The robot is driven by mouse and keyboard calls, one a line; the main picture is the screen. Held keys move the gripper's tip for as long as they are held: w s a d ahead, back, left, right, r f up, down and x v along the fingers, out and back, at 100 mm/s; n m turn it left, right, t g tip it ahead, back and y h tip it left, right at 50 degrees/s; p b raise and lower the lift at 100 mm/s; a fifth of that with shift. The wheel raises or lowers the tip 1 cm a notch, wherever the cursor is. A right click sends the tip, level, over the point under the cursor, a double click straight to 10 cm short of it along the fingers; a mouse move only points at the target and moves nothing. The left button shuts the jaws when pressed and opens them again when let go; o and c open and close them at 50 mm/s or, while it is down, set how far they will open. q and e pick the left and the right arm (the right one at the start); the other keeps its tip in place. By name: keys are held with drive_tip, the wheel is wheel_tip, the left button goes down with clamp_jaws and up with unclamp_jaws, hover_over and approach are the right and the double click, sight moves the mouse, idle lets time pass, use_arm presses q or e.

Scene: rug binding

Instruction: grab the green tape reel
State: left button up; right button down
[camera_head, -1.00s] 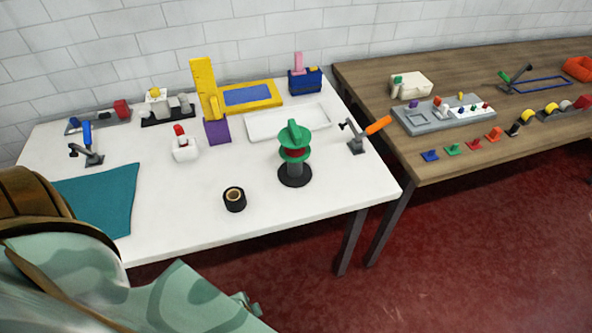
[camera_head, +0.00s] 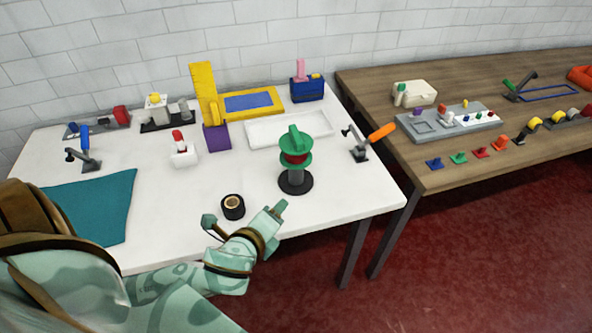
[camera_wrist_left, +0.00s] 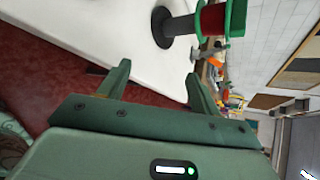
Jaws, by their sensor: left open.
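A green reel with a red core (camera_head: 296,145) sits upright on a grey post with a round black base (camera_head: 296,183), near the right front of the white table. In the left wrist view the green reel (camera_wrist_left: 237,18) shows at the top right, cut by the frame edge. My left gripper (camera_head: 244,215) is open and empty at the table's front edge, left of and nearer than the reel stand. Its fingertips (camera_wrist_left: 157,72) are apart from the stand in the left wrist view. My right gripper is not in view.
A black tape roll (camera_head: 233,207) lies just beyond my left gripper. A clamp with an orange handle (camera_head: 381,132) stands right of the reel. A white tray (camera_head: 262,130) lies behind it. A teal cloth (camera_head: 95,208) covers the left front. A wooden table (camera_head: 450,180) stands at right.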

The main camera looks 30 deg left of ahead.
sight(292, 174)
use_arm(q)
drive_tip(key=w+a+m, duration=0.1)
drive_tip(key=m, duration=0.3)
drive_tip(key=w+a+m+t+h, duration=0.1)
drive_tip(key=w+a+m, duration=0.1)
drive_tip(key=m, duration=0.3)
drive_tip(key=w+a+f+m+t+h, duration=0.1)
drive_tip(key=a+m, duration=0.1)
drive_tip(key=m, duration=0.3)
drive_tip(key=shift+w+a, duration=0.2)
drive_tip(key=shift+w, duration=0.1)
drive_tip(key=shift+m, duration=0.3)
drive_tip(key=b+x, duration=0.3)
drive_tip(key=x, duration=0.7)
drive_tip(key=shift+d, duration=0.1)
drive_tip(key=b+x, duration=0.1)
drive_tip(key=x, duration=0.3)
drive_tip(key=b+x, duration=0.1)
drive_tip(key=x, duration=0.1)
drive_tip(key=shift+w+d+r+b, duration=0.1)
drive_tip(key=shift+w+r+b, duration=0.05)
drive_tip(key=shift+r+b, duration=0.15)
drive_tip(key=shift+r, duration=0.1)
drive_tip(key=shift+c, duration=0.3)
drive_tip(key=c, duration=1)
drive_tip(key=shift+c, duration=0.9)
